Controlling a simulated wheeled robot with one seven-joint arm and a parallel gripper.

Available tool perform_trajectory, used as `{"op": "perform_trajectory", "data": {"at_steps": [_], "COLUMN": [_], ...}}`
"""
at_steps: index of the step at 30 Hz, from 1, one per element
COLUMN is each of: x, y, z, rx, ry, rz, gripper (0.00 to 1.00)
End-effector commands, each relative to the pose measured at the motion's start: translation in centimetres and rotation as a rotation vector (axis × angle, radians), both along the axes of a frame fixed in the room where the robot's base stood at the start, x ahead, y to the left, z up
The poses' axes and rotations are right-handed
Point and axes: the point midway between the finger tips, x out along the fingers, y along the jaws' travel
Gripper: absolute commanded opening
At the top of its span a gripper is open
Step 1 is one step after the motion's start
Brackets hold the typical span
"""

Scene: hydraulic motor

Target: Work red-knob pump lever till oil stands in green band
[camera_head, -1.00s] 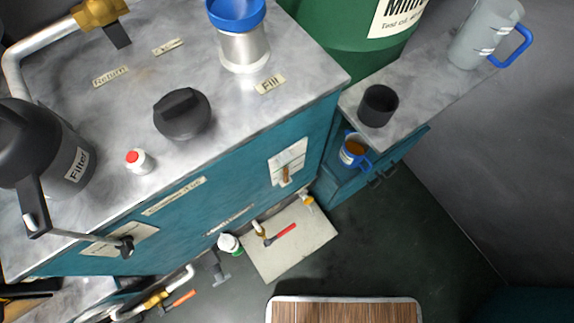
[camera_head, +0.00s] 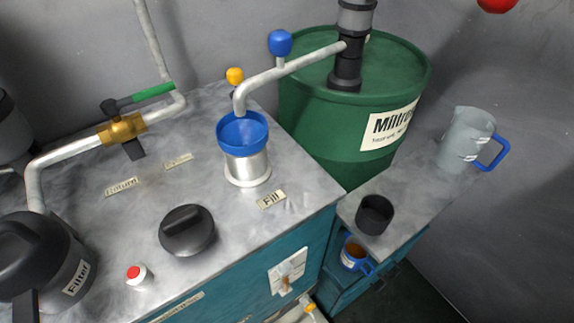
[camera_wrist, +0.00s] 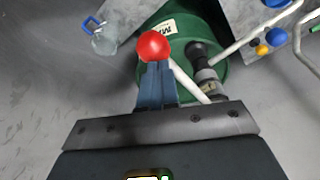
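In the head view the red knob (camera_head: 497,4) shows at the top right edge. In the wrist view the red knob (camera_wrist: 153,46) is just at or beyond my gripper's tips (camera_wrist: 158,64). The fingers lie close together, not around the ball; I cannot tell whether they touch it. A pale lever (camera_wrist: 187,82) slants from the knob's side toward the pump head. The pump (camera_head: 347,65) stands on the green drum (camera_head: 335,125), its spout over the blue funnel (camera_head: 243,132). A white plate with a brown mark (camera_head: 288,272) is on the cabinet front; no green band is discernible.
A clear jug (camera_head: 467,140) and a black cup (camera_head: 375,214) stand on the side shelf. A blue mug (camera_head: 355,256) sits below.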

Motion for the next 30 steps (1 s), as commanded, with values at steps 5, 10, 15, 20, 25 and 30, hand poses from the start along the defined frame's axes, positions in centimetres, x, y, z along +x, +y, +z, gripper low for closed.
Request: {"op": "perform_trajectory", "data": {"at_steps": [5, 10, 15, 20, 25, 30], "x": [0.0, 0.0, 0.0, 0.0, 0.0, 0.0], "y": [0.0, 0.0, 0.0, 0.0, 0.0, 0.0], "z": [2.8, 5.0, 7.1, 9.1, 9.8, 9.7], "rx": [0.0, 0.0, 0.001, 0.0, 0.0, 0.0], "ry": [0.0, 0.0, -0.001, -0.001, 0.0, 0.0], "rz": [0.0, 0.0, 0.0, 0.0, 0.0, 0.0], "gripper": [0.0, 0.0, 0.0, 0.0, 0.0, 0.0]}}
